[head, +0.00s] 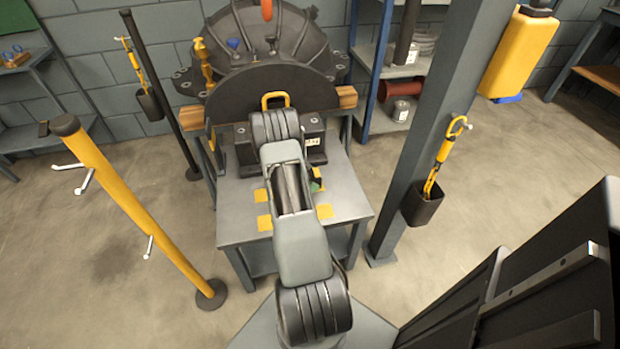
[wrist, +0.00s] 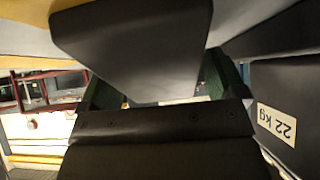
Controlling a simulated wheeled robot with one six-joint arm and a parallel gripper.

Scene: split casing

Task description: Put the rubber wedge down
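In the wrist view a dark, smooth, tapered block, which I take to be the rubber wedge (wrist: 135,42), lies between the two dark green fingers of my gripper (wrist: 163,76). The fingers stand wide apart, one at each side of it, and appear to be shut on it. The wrist picture looks upside down, with a pale grey surface and a yellow patch close beyond the wedge. Whether the wedge touches that surface cannot be told. In the head view my arm hides the wedge and most of my gripper; only a bit of green shows beside the arm.
A dark block labelled 22 kg (wrist: 290,110) is close at the right in the wrist view; its label side also shows in the head view (head: 313,152). The grey table (head: 345,190) has yellow patches (head: 325,211). The big round casing (head: 230,95) stands behind. A post (head: 425,130) rises at the right.

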